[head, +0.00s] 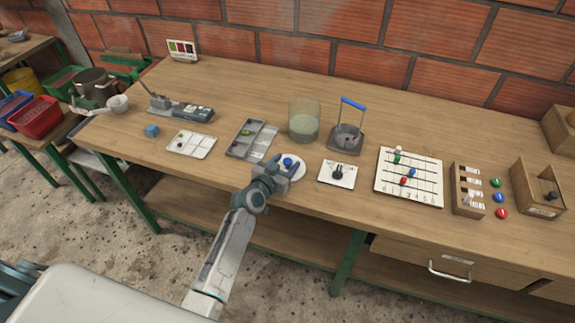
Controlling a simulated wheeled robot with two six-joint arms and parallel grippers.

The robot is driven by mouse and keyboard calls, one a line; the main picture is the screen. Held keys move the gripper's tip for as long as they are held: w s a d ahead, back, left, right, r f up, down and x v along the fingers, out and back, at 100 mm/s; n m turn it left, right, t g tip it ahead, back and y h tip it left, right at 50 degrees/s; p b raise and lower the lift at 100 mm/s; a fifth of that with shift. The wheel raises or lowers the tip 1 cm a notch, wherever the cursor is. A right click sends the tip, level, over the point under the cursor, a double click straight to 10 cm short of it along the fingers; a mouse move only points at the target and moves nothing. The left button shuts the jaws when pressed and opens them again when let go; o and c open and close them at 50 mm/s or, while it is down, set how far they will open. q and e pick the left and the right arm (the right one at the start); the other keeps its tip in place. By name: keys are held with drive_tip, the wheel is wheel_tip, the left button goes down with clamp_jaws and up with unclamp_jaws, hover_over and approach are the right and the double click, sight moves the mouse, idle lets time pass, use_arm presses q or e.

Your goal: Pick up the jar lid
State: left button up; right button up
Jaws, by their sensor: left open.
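The jar lid (300,172) is a pale round disc with a blue knob (288,162), lying on the wooden workbench near its front edge. My left gripper (285,165) is open at the lid, its fingers on either side of the knob. It partly covers the lid's near left side, and I cannot tell whether the fingers touch the knob. A clear glass jar (304,121) with pale contents stands just behind the lid. My right gripper is not in view.
A grey compartment tray (239,153) is left of the lid. A white card with a dark knob (338,174) lies to the right, with a blue-handled device (347,127) behind it. A counting board (409,176) is farther right. The bench's back strip is mostly clear.

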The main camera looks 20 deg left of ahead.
use_arm(q)
drive_tip(key=shift+x, duration=0.85)
drive_tip(key=shift+f, duration=0.1)
drive_tip(key=shift+s, duration=0.1)
drive_tip(key=shift+c, duration=0.4)
drive_tip(key=c, duration=0.9)
